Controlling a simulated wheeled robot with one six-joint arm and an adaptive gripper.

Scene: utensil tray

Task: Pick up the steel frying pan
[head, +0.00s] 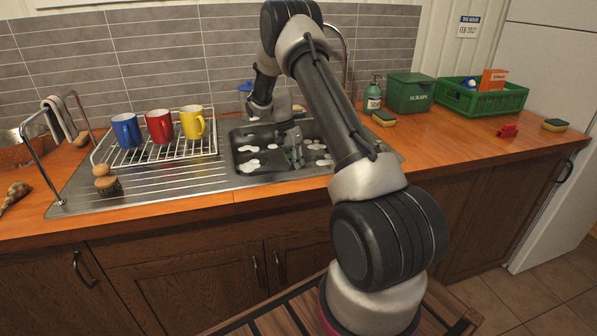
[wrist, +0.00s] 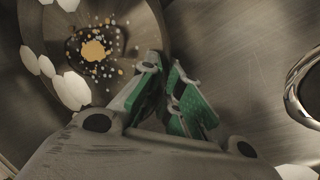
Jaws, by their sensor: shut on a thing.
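The steel frying pan (wrist: 130,24) fills the upper left of the wrist view, a round metal wall with orange food bits and white suds inside. My gripper (wrist: 164,70) reaches over its right side, with the green-padded fingers shut on the pan's wall at the rim. The fingers hide the exact contact. In the head view my gripper (head: 294,156) points down into the sink (head: 240,146). I cannot make out the pan clearly there.
A rack (head: 160,153) with blue, red and yellow mugs stands left of the sink. A soap bottle (head: 372,98), a sponge (head: 384,119), a green scraps bin (head: 408,94) and a green crate (head: 482,97) stand to the right. White suds lie in the sink. The right counter front is mostly clear.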

